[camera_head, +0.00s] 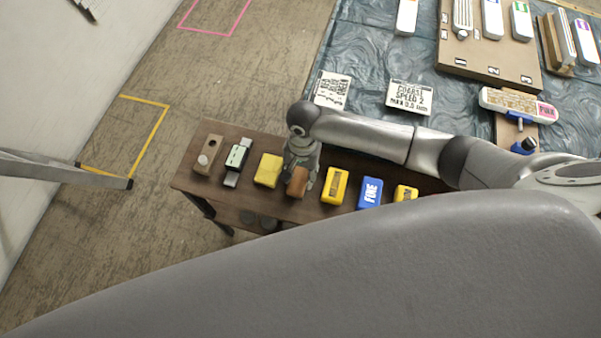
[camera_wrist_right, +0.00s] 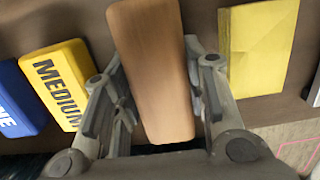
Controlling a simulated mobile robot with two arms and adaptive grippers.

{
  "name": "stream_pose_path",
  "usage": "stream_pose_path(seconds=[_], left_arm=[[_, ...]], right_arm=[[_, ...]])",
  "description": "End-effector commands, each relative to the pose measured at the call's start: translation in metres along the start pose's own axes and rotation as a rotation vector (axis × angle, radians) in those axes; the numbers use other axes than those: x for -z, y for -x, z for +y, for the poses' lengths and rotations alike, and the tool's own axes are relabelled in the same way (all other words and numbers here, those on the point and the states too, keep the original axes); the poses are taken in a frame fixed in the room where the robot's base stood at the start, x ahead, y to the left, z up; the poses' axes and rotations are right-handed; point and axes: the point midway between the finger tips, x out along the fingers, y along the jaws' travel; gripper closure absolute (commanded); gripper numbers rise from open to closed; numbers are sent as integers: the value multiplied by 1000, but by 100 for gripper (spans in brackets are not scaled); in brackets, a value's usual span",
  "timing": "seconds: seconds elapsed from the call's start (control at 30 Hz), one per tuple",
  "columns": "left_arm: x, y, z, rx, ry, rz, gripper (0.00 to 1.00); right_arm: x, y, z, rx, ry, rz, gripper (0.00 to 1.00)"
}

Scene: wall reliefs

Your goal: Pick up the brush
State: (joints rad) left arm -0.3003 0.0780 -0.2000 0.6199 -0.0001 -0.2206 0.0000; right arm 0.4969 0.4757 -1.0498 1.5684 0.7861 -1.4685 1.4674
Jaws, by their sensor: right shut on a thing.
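The brush, seen as a brown wooden block (camera_head: 297,182), is on the narrow dark wooden table (camera_head: 230,135) in the head view, in the middle of a row of blocks. My right gripper (camera_head: 302,172) comes down over it from above and hides part of it. In the right wrist view the long rounded wooden back of the brush (camera_wrist_right: 155,65) stands between the two fingers of the right gripper (camera_wrist_right: 155,95). The gripper is shut on it. Bristles are not visible. I cannot tell whether the brush touches the table. My left gripper is not in view.
A yellow sponge-like block (camera_head: 268,170) lies left of the brush, and a yellow MEDIUM block (camera_wrist_right: 58,85) lies on its other side. A blue FINE block (camera_head: 369,193) is farther right. A dark patterned surface (camera_head: 370,60) with signs lies behind the table.

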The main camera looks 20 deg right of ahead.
Motion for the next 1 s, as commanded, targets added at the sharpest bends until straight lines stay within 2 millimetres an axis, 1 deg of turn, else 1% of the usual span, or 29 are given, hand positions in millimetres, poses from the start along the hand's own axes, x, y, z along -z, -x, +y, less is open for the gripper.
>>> stream_pose_path(seconds=[0.17,0.27,0.37,0.47,0.7,0.8,1.0], left_arm=[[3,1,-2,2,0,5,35],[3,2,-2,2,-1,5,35],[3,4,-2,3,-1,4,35],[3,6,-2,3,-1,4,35],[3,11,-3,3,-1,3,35],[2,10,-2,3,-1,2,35],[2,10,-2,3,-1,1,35]], right_arm=[[0,7,0,1,0,0,86],[-2,17,-1,3,0,0,86],[-4,34,-1,4,1,0,86],[-16,46,10,1,2,-2,86],[-50,90,39,1,3,-1,86],[-68,95,56,-1,2,-2,86],[-95,108,82,-1,1,-2,86]])
